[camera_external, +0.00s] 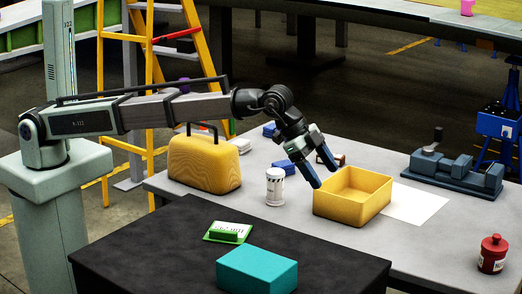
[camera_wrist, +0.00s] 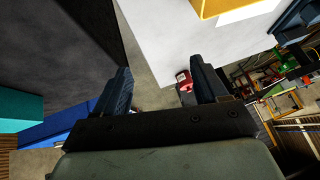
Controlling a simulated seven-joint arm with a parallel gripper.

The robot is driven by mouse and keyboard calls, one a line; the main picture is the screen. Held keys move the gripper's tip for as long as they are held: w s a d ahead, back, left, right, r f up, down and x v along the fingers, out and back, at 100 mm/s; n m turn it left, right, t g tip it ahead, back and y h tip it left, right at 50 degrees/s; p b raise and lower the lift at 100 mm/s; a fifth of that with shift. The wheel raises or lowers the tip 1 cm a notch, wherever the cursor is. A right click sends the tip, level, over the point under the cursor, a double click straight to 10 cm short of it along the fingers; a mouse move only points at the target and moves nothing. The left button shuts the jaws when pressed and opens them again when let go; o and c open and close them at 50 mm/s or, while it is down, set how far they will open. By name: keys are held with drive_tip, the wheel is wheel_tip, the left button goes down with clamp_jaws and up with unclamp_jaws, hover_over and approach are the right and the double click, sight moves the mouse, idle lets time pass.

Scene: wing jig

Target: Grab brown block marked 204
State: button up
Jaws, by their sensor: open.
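My gripper (camera_external: 326,177) is open, with its dark blue fingers pointing down and right, above the grey table just behind the yellow open box. In the wrist view its two fingers (camera_wrist: 162,85) stand wide apart with nothing held between them. A small brown thing (camera_external: 343,160) shows in the external view, partly hidden behind the fingers. It may be the brown block; it is too small and covered to read any marking. I see no brown block in the wrist view. Blue blocks (camera_external: 285,167) lie on the table left of the gripper.
The yellow open box (camera_external: 352,217) stands close by my fingertips. A white cylinder (camera_external: 275,187), a yellow case (camera_external: 204,163), a blue-grey vise (camera_external: 455,172) and a red jar (camera_external: 493,254) stand around it. A teal box (camera_external: 257,270) sits on the black surface in front.

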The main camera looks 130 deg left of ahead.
drive_tip(key=s+a+f+n+g, duration=0.1)
drive_tip(key=s+a, duration=0.8)
drive_tip(key=a, duration=0.5)
drive_tip(key=s+a+f+n+h, duration=0.1)
drive_tip(key=s+a, duration=0.8)
drive_tip(key=a, duration=0.6)
drive_tip(key=s+a+f+n+g, duration=0.1)
drive_tip(key=s+a, duration=0.9)
drive_tip(key=a, duration=0.4)
drive_tip(key=x, duration=0.8)
drive_tip(key=shift+w+f, duration=0.15)
drive_tip(key=shift+w, duration=0.1)
drive_tip(key=x, duration=0.4)
drive_tip(key=shift+f, duration=0.4)
drive_tip(key=shift+w+f, duration=0.1)
drive_tip(key=shift+f, duration=0.05)
drive_tip(key=shift+f, duration=0.25)
drive_tip(key=c, duration=1.1)
